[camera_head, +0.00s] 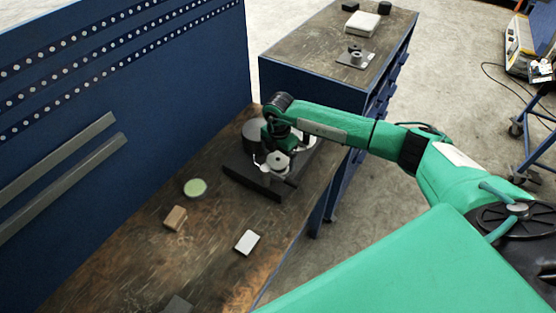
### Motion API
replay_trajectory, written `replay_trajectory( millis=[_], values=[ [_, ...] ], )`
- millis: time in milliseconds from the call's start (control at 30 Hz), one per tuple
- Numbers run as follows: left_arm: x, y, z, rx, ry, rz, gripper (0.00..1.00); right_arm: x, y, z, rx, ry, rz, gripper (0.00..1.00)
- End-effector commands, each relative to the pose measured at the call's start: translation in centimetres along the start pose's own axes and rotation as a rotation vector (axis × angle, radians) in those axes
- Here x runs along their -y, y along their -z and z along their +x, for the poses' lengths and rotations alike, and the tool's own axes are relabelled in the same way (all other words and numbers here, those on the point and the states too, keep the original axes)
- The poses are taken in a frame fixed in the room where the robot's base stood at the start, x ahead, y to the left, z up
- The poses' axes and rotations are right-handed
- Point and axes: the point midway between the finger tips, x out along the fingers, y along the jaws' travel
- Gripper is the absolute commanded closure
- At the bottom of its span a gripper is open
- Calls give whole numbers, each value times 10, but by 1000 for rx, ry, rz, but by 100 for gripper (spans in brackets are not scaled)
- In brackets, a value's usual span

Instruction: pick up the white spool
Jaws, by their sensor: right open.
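My right arm comes in from the right, and my right gripper (268,158) points down over a dark base (235,173) on the workbench. The gripper is open. A small pale, spool-like piece (265,173) shows at the fingertips, just above or on the dark base. It is too small to tell whether the fingers touch it. A round light-grey part (279,161) is close beside it on the right. A grey cylinder (253,132) stands behind the gripper, partly hidden. My left gripper is not in view.
On the bench (125,255) lie a pale green disc (195,187), a tan block (175,218), a white block (247,242) and a dark block (177,305). A blue panel (190,80) borders the left. A cabinet (310,50) behind holds a white box (361,24) and small parts.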

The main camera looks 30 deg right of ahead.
Motion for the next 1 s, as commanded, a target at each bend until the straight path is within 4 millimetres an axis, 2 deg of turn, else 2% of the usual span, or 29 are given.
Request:
replay_trajectory(
  millis=[33, 200, 400, 433, 667, 700, 1000],
  values=[
    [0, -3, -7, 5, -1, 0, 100, 0, 0, 4, -2, 3, 2, 8],
    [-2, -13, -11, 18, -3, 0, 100, 0, 0, 20, 0, 0, 1, 8],
    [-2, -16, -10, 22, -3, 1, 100, 0, 0, 21, 0, -1, 0, 8],
    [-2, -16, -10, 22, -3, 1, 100, 0, 0, 21, 0, -1, 0, 10],
    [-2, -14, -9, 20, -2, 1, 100, 0, 0, 21, 0, -1, 1, 55],
    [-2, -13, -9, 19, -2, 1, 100, 0, 0, 21, 0, -1, 1, 57],
    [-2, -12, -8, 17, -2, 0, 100, 0, 0, 18, 0, -1, 1, 57]
  ],
)
